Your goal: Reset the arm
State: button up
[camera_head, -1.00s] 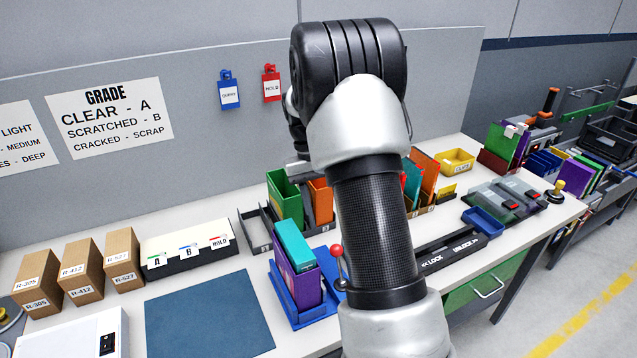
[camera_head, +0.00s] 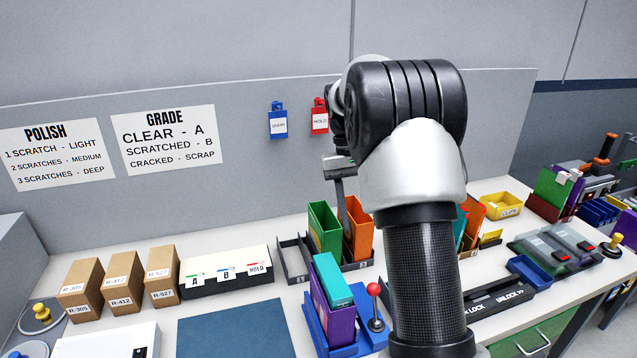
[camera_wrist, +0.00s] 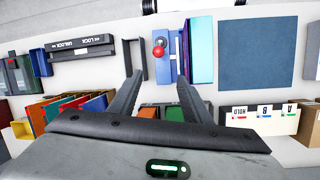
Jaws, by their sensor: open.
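My arm (camera_head: 425,250) rises through the right middle of the head view, bent at a black joint near the top. My gripper (camera_wrist: 160,85) shows in the wrist view with its two dark fingers apart and nothing between them. In the head view only part of it shows, beside the arm and above the green and orange bins; the arm hides the rest. In the wrist view the red-knobbed lever (camera_wrist: 159,50) and the blue holder with purple and teal pieces (camera_wrist: 201,50) lie beyond the fingers.
A blue mat (camera_head: 232,330) lies clear on the bench. Cardboard boxes (camera_head: 122,285) and a card box labelled A, B, HOLD (camera_head: 225,283) stand at left. A green bin (camera_head: 325,228) and an orange bin (camera_head: 359,228) are close below the gripper. Blue and red tags (camera_head: 278,121) hang on the wall.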

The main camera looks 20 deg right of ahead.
jog(key=s+a+r+n+t, duration=0.1)
jog(key=s+a+r+t, duration=0.2)
jog(key=s, duration=0.6)
jog(key=s+a+r+t, duration=0.3)
jog(key=s+a+r, duration=0.4)
jog(key=s, duration=0.3)
jog(key=shift+s+a+r+n+t+y, duration=0.15)
jog(key=shift+a+r+n+t+y, duration=0.05)
jog(key=shift+r+n+t+y, duration=0.2)
jog(key=shift+n+t, duration=0.3)
jog(key=shift+t, duration=0.6)
jog(key=s, duration=0.1)
jog(key=s+a+f, duration=0.1)
jog(key=s, duration=0.1)
jog(key=s+a+f, duration=0.1)
jog(key=s, duration=0.1)
jog(key=shift+s+f, duration=0.1)
jog(key=shift+s, duration=0.1)
jog(key=shift+c, duration=0.4)
jog(key=shift+s+f, duration=0.1)
jog(key=shift+c, duration=1.2)
